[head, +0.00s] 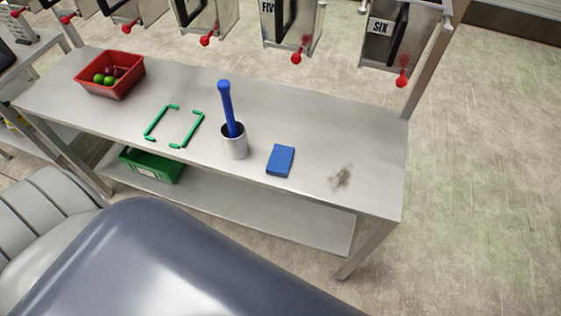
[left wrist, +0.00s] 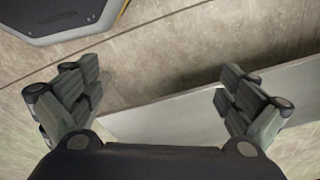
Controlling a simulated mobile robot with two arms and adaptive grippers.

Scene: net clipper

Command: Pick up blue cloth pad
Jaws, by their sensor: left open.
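The blue cloth pad (head: 281,160) lies flat on the grey metal table (head: 310,115), right of a grey cup. It is not seen in the left wrist view. My left gripper (left wrist: 158,100) shows in the left wrist view with its two fingers wide apart and nothing between them. Below it are the floor and a pale flat surface (left wrist: 180,118) that looks like a table or shelf edge. Neither gripper shows in the head view.
A grey cup (head: 235,147) holds an upright blue-handled tool (head: 227,105). Green corner marks (head: 190,130) and a red bin (head: 112,88) of fruit are further left. A brownish smudge (head: 341,177) is right of the pad. A green bin (head: 153,168) sits on the lower shelf.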

